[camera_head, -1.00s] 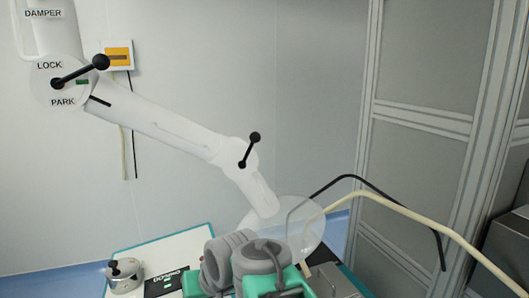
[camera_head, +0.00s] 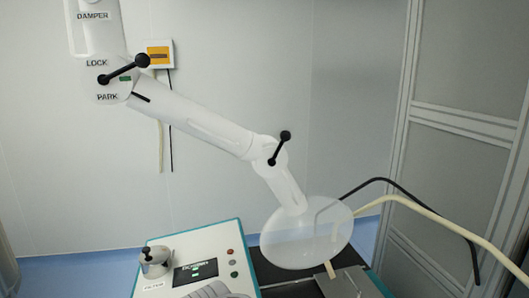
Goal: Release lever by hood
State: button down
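The lever by the hood (camera_head: 279,148) is a short black bar with a round knob. It sits on the lower joint of the white extraction arm (camera_head: 195,125) and tilts up and to the right. The translucent round hood (camera_head: 300,235) hangs at the arm's lower end, over the bench equipment. My gripper's fingers do not show. Only a grey ribbed part of my own arm shows at the bottom edge, well below the lever.
Another black lever (camera_head: 123,70) sits by the LOCK and PARK labels. A panel (camera_head: 225,235) with a small screen and a filter knob (camera_head: 154,262) stands below. Black and cream hoses (camera_head: 415,202) arc at the right. Space left of the lower joint looks clear.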

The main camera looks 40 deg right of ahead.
aim_at(285, 136)
jog(key=u, duration=1.05)
jog(key=k, duration=0.85)
jog(key=z, duration=0.75)
jog(key=i, duration=0.5)
jog(key=u, duration=0.05)
